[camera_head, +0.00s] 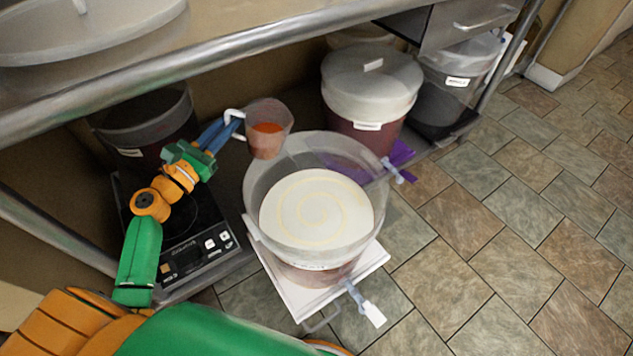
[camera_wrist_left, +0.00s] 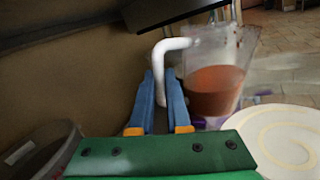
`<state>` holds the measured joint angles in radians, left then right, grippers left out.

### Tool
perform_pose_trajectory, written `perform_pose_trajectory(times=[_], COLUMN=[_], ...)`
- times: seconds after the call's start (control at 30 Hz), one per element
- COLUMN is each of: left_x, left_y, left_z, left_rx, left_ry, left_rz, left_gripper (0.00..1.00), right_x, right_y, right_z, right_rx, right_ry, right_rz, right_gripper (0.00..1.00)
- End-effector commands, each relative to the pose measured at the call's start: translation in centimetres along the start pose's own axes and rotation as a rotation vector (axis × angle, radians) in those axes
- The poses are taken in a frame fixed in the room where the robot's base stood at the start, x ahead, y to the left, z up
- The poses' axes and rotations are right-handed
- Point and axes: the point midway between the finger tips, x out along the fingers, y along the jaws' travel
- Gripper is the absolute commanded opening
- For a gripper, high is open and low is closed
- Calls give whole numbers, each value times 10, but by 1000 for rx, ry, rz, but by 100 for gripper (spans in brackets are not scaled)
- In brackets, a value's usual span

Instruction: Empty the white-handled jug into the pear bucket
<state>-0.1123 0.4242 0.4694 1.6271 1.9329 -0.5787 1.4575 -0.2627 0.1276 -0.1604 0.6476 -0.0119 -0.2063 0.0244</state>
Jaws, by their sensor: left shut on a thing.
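The clear jug with a white handle (camera_head: 270,127) holds red-orange liquid and hangs upright or nearly so, just behind the left rim of the open bucket. My left gripper (camera_head: 232,119) is shut on its white handle. In the left wrist view the jug (camera_wrist_left: 215,80) is ahead, its handle between the blue fingers (camera_wrist_left: 162,95). The clear open bucket (camera_head: 318,205) holds pale cream contents with a swirl on top; it also shows in the left wrist view (camera_wrist_left: 285,140). Its label is too small to read, so I cannot tell whether it is the pear bucket. My right gripper is not in view.
The open bucket stands on a white board (camera_head: 300,298). A lidded bucket (camera_head: 372,90) stands behind it, a dark bucket (camera_head: 145,125) at left. The steel table edge (camera_head: 200,60) runs above. Tiled floor at right is clear.

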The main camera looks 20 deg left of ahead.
Motion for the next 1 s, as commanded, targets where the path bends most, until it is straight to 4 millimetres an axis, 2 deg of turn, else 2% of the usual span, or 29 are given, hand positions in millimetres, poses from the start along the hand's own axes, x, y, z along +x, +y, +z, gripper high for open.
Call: perform_pose_trajectory(times=[0.1,0.33,0.43,0.63,0.67,0.73,0.83,1.0], left_x=[-1,-1,-2,-4,-4,-4,-4,-4], left_y=[-6,-14,-23,-37,-37,-38,-40,-44], left_z=[2,28,20,15,29,36,43,40], left_rx=[73,221,277,384,438,480,532,597], left_ry=[-11,-31,-39,-54,-62,-67,-74,-82], left_rz=[-4,-10,-11,-15,-18,-18,-19,-21], left_gripper=[0,0,0,0,0,0,0,0], right_x=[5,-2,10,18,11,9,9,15], right_y=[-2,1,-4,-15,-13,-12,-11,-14], right_z=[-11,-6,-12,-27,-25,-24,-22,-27], right_rx=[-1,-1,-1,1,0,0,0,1], right_ry=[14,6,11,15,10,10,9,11], right_rz=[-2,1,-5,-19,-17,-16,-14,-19], right_gripper=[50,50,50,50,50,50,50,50])
